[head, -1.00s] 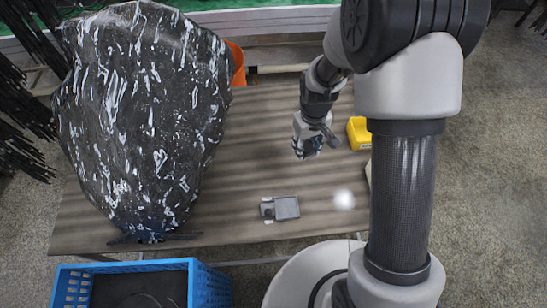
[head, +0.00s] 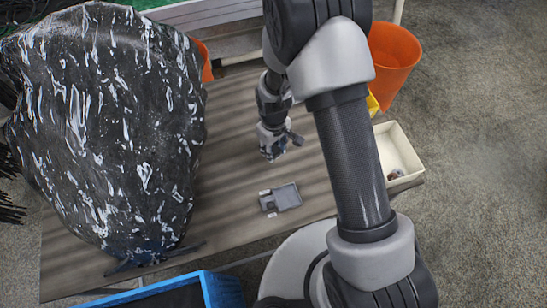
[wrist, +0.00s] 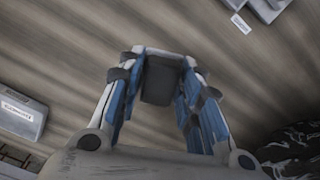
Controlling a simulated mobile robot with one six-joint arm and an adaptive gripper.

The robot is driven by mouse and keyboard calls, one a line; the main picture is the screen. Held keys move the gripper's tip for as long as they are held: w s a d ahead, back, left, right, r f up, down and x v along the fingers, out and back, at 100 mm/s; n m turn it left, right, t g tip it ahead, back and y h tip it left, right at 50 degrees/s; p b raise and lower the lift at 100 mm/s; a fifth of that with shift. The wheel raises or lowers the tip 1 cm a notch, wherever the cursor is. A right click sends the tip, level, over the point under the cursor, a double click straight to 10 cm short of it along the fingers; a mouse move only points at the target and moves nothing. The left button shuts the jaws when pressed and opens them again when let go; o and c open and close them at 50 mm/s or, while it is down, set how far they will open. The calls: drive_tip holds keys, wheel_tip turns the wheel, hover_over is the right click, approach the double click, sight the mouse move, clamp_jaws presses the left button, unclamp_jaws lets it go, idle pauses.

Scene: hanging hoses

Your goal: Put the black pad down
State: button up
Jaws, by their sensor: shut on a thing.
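My gripper (head: 274,146) points down over the wooden table in the head view, behind a grey device. In the wrist view my gripper (wrist: 160,70) is shut on the black pad (wrist: 160,80), a small dark block between its blue-lined fingers. Bare table boards show beyond the pad. I cannot tell how far the pad is above the table. The pad cannot be made out in the head view.
A grey device (head: 281,198) lies on the table (head: 235,185). A large black-and-white sack (head: 110,130) covers the left side. A cream bin (head: 405,153) and a yellow bin (head: 373,103) are at right, with an orange bucket (head: 393,55) behind. A blue crate (head: 222,290) stands in front.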

sight(274, 148)
drive_tip(key=shift+f+b, duration=0.65)
drive_tip(key=shift+f, duration=1.9)
drive_tip(key=shift+f+b, duration=0.3)
drive_tip(key=shift+f, duration=0.05)
drive_tip(key=o, duration=1.2)
wheel_tip(274, 148, up, 13)
drive_tip(key=p, duration=0.4)
